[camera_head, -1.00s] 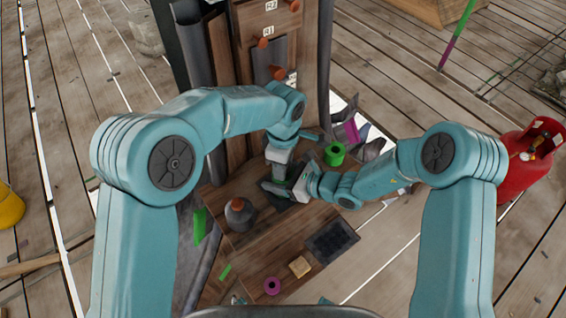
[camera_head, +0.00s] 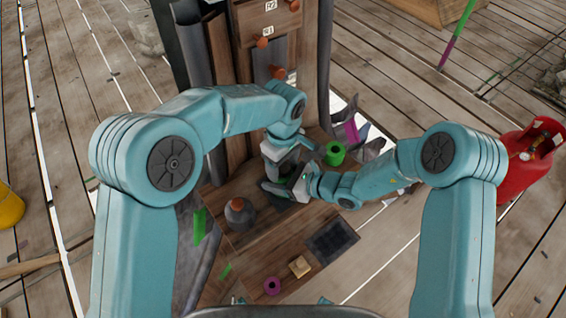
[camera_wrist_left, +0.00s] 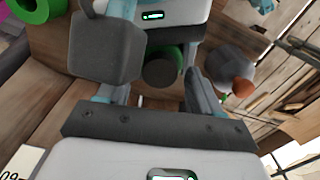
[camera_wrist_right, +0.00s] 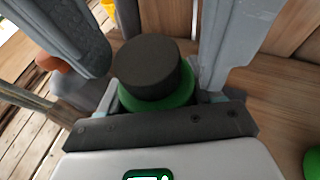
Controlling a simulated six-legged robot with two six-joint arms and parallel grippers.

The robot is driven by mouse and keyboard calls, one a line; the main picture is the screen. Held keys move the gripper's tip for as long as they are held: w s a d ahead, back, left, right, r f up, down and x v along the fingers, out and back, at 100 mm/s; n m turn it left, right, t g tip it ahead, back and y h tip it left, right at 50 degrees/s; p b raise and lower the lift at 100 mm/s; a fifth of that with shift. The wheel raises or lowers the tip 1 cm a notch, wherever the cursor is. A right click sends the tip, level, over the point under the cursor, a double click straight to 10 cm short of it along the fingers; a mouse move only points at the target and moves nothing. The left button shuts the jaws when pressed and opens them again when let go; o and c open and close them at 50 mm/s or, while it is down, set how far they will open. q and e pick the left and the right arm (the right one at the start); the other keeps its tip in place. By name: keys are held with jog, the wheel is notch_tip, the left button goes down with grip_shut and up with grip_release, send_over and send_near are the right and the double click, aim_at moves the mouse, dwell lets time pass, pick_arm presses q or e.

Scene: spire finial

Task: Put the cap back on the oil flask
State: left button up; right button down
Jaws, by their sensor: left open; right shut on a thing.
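The oil flask is a green round body (camera_wrist_right: 130,102) in the right wrist view, with a dark grey-black cap (camera_wrist_right: 148,68) sitting on its top, looking level. The left wrist view shows the dark cap (camera_wrist_left: 162,70) with green around it, between the fingers of my left gripper (camera_wrist_left: 155,85). My left gripper (camera_head: 286,158) is open above the flask in the head view, its fingers apart from the cap. My right gripper (camera_head: 280,188) is shut on the flask, low over the bench. In the head view the grippers mostly hide the flask and cap.
A grey vessel with an orange top (camera_head: 240,216) stands left on the wooden bench. A green ring (camera_head: 335,154) lies behind right. A black tray (camera_head: 332,239), tan block (camera_head: 300,266) and purple ring (camera_head: 272,286) lie in front. A wooden post (camera_head: 235,100) rises behind.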

pick_arm(q)
notch_tip(320, 180, up, 4)
jog(key=shift+r, duration=0.1)
jog(key=shift+c, duration=0.4)
jog(key=shift+r+n, duration=0.7)
jog(key=shift+n, duration=0.5)
notch_tip(320, 180, up, 2)
jog(key=n, duration=0.4)
jog(key=shift+f, duration=4)
